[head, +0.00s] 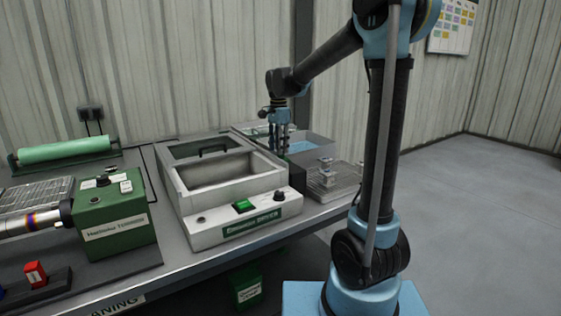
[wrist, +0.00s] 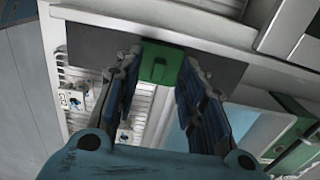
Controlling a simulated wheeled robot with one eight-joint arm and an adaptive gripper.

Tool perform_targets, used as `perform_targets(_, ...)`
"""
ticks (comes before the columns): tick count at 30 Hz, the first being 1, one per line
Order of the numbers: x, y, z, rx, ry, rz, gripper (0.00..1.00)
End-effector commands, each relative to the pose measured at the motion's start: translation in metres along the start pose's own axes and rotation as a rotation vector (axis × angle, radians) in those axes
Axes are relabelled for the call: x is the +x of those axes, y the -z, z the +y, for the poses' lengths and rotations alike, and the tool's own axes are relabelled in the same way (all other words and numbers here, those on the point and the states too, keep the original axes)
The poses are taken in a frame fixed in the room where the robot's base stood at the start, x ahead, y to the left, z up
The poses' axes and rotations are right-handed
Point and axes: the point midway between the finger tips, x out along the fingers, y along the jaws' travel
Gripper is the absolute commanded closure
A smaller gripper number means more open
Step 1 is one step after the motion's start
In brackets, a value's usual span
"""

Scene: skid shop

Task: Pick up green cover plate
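A small green block-like piece (wrist: 161,64) shows between my fingertips in the wrist view, in front of a dark grey plate-like surface. It may be the green cover plate, but its full shape is hidden. My gripper (wrist: 161,58) has its two fingers apart, one on each side of the green piece. I see no clear contact. In the head view my gripper (head: 281,151) points down behind the white bath unit, beside the grey bin (head: 318,148).
A white bath unit (head: 190,236) with a green switch stands on the bench. A wire rack (head: 345,181) with small metal parts is to the right. A green box (head: 116,216) and green roll (head: 64,149) are at the left. The floor at right is clear.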

Motion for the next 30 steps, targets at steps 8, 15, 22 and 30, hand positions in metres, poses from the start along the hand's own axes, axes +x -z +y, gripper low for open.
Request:
perform_targets(8,0.028,0.002,-0.001,0.0,0.0,0.0,0.63)
perform_targets(15,0.03,0.002,-0.001,0.0,0.0,0.0,0.63)
perform_targets(22,0.03,0.002,-0.001,0.001,0.0,0.0,0.97)
perform_targets(30,0.03,0.002,-0.001,0.001,0.0,0.0,0.97)
